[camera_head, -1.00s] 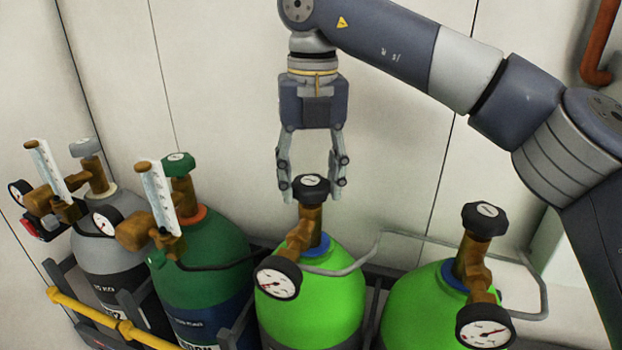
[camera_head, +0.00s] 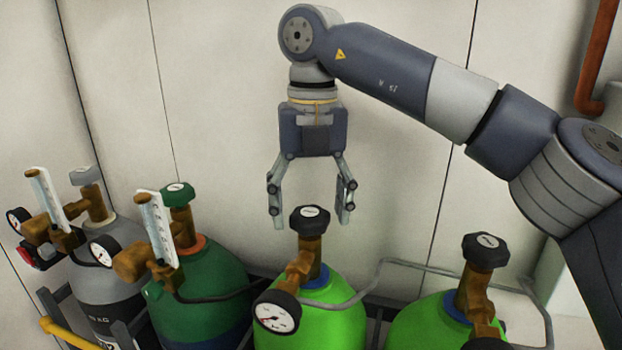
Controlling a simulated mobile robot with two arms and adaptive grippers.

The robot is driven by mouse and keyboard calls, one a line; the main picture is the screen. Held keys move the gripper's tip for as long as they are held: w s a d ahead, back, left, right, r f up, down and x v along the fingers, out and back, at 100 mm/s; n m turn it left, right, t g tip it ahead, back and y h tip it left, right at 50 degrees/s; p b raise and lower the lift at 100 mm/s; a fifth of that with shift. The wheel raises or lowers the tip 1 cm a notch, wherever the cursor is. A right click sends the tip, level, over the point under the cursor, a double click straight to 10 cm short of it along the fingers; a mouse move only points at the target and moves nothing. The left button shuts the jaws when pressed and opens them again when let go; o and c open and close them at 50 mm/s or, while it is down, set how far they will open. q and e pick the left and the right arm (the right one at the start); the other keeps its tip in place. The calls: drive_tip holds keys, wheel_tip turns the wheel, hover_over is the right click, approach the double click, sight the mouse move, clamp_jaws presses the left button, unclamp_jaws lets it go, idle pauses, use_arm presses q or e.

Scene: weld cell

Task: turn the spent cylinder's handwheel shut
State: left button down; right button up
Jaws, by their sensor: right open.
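Two bright green cylinders stand at the right, each with a brass valve, a black handwheel and a gauge. The left one (camera_head: 335,325) has its handwheel (camera_head: 310,219) at the middle of the picture. My right gripper (camera_head: 310,222) points down there, open, with one finger on each side of this handwheel in the picture. Gaps show on both sides; I cannot tell the depth exactly. Its gauge (camera_head: 276,312) faces me. The right one (camera_head: 415,325) has a similar handwheel (camera_head: 483,250); its gauge is cut off at the bottom. I cannot tell which is spent. My left gripper is not in view.
A dark green cylinder (camera_head: 215,275) and a grey cylinder (camera_head: 95,285) with flowmeters stand at the left. A yellow bar (camera_head: 68,334) is at lower left. The wall behind is bare, with an orange pipe (camera_head: 597,60) at upper right.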

sight(312, 212)
wheel_tip(312, 212, up, 12)
drive_tip(key=shift+f, duration=0.2)
drive_tip(key=shift+d, duration=0.1)
idle(0.5)
